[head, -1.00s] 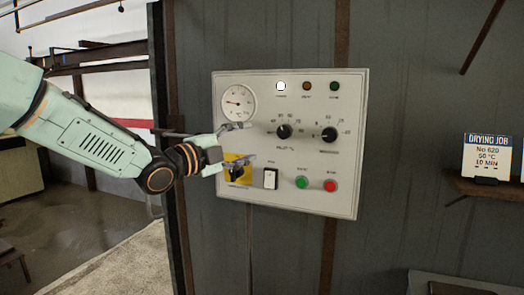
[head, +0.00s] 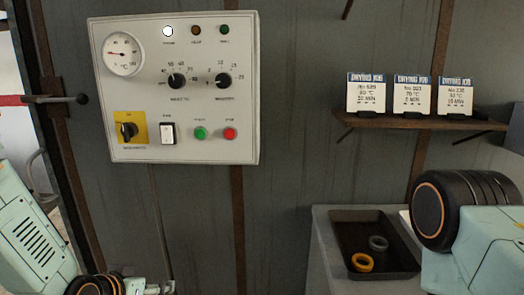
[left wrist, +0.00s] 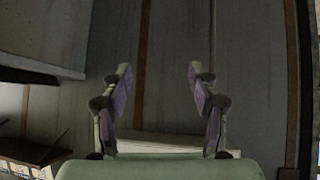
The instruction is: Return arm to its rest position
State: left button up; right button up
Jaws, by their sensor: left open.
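My left arm (head: 35,235) comes in at the lower left of the head view, below and left of the control panel. My left gripper (head: 150,287) is cut off by the bottom edge there. In the left wrist view the left gripper (left wrist: 160,85) is open, with its two fingers apart and nothing between them. My right arm (head: 470,225) shows at the lower right of the head view; its gripper is out of view. The white control panel (head: 180,115) hangs on the grey wall, clear of the left gripper.
A shelf (head: 425,122) on the right holds three drying job cards (head: 411,95). Below it, a dark tray (head: 350,225) with a grey ring (head: 378,243) and a yellow ring (head: 362,262) sits on a grey surface. A door handle (head: 60,99) sticks out left of the panel.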

pick_arm(q)
jog(key=s+f+g+y+b, duration=0.1)
jog(key=s+f+g+b, duration=0.2)
jog(key=s+f, duration=0.9)
jog(key=s+d+f+n+g+y+b, duration=0.1)
jog(key=s+f+g, duration=0.5)
jog(key=s+f, duration=0.7)
jog(key=s+b, duration=0.1)
jog(key=s, duration=0.6)
jog(key=shift+s+n+g+b, duration=0.3)
jog(key=shift+b, duration=0.1)
